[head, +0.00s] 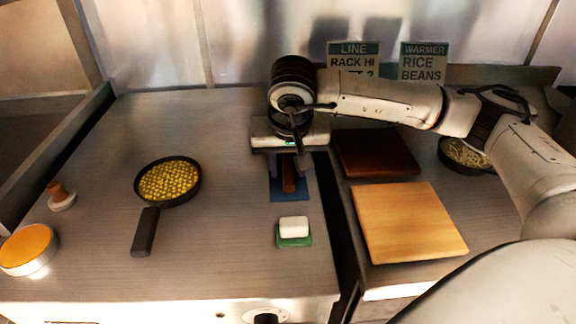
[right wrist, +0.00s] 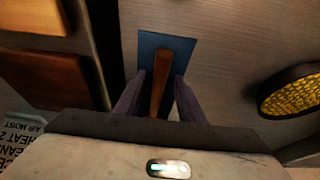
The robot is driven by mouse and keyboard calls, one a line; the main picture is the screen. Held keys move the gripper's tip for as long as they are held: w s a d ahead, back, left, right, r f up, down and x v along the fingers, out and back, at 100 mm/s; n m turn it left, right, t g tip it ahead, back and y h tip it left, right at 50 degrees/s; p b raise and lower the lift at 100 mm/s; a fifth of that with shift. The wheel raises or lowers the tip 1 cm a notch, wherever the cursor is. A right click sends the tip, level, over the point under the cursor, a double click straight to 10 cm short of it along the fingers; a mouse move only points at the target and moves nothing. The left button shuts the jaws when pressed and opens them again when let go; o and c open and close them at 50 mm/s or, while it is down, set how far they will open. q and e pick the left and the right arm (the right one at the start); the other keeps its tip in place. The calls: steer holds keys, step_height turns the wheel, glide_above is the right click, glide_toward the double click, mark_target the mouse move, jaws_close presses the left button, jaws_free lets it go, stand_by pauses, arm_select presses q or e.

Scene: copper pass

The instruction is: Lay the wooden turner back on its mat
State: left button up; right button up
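The blue mat (head: 277,189) lies on the counter, left of the gap between the two counters. The wooden turner (head: 289,178) is over the mat, its far part hidden by my right gripper in the head view. In the right wrist view its brown wooden length (right wrist: 162,72) runs along the middle of the mat (right wrist: 186,48), appearing to lie on it. My right gripper (right wrist: 160,82) is above the mat, its two fingers apart on either side of the turner, with a gap showing on both sides. My left gripper is out of view.
A green and white block (head: 294,228) sits in front of the mat. A pan of yellow food (head: 169,182) is left. A light board (head: 408,220) and a dark board (head: 376,153) lie right. Bare counter separates pan and mat.

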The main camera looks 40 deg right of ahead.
steer(key=shift+r, duration=0.4)
steer(key=v, duration=1.1)
steer(key=shift+s+r, duration=0.2)
steer(key=shift+r, duration=0.05)
